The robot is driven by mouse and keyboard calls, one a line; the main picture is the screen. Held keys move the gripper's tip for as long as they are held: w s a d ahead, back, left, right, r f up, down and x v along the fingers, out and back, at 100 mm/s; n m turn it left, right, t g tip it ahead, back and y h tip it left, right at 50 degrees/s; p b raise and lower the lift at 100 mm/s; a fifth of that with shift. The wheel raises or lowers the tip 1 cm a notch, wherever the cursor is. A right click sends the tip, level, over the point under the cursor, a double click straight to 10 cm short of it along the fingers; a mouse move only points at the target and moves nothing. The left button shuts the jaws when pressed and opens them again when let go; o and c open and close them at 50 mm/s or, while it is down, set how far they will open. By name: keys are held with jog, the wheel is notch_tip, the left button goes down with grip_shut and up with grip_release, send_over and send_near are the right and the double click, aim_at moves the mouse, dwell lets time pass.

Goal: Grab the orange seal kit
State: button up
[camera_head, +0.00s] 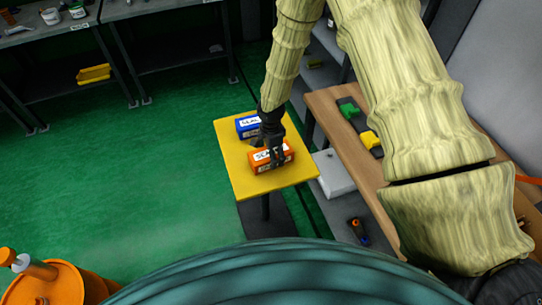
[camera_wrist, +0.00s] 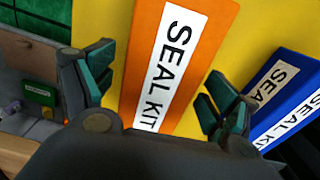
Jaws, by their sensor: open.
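The orange seal kit (camera_head: 262,163) is a small box with a white label, lying on a yellow-topped stand (camera_head: 240,187). In the wrist view the orange seal kit (camera_wrist: 198,75) lies between my two open fingers, with its "SEAL KIT" label facing the camera. My gripper (camera_head: 272,150) is over the orange box in the head view and hides part of it. In the wrist view my gripper (camera_wrist: 155,95) has a finger on each side of the box. I cannot tell whether the fingers touch it.
A blue seal kit (camera_head: 248,126) lies just behind the orange one; in the wrist view it is close to the right finger. A wooden bench (camera_head: 330,107) with green and yellow items stands to the right. Shelving is at the back.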

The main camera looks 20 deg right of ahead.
jog(key=c, duration=1.2)
jog(key=shift+r, duration=0.1)
jog(key=shift+c, duration=0.2)
